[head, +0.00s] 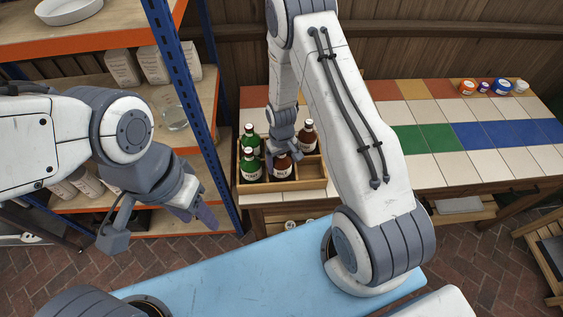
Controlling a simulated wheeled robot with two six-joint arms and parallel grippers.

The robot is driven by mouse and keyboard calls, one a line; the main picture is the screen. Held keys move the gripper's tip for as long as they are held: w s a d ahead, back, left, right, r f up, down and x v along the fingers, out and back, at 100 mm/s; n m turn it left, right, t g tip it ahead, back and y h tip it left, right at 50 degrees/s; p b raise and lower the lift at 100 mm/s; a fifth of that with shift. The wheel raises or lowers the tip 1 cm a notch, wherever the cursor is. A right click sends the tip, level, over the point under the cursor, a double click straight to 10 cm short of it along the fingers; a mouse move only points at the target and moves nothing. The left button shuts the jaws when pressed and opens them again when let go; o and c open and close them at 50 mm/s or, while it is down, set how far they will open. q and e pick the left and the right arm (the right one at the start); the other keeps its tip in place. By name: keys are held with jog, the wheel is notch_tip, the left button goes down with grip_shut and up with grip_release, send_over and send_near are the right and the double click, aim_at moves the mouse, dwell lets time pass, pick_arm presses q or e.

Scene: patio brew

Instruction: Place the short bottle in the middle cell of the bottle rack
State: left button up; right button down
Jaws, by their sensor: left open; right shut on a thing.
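The wooden bottle rack (297,186) stands on the tiled counter near its left end. My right gripper (284,153) reaches down over the rack's middle and is shut on a brown bottle with a pale label (283,170), which looks like the short bottle. This bottle is upright in the middle part of the rack, behind the front wall. I cannot tell whether its base touches the rack floor. My gripper hides its top. My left gripper (158,224) is open and empty, low at the left, well away from the rack.
Two green bottles (251,170) stand in the rack's left side, and another brown bottle (307,134) stands at its back right. The front right of the rack looks empty. A blue-posted shelf (185,95) is close on the left. Small jars (501,87) sit at the counter's far right.

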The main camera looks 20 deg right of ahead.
grip_release()
jog(key=shift+f, duration=0.1)
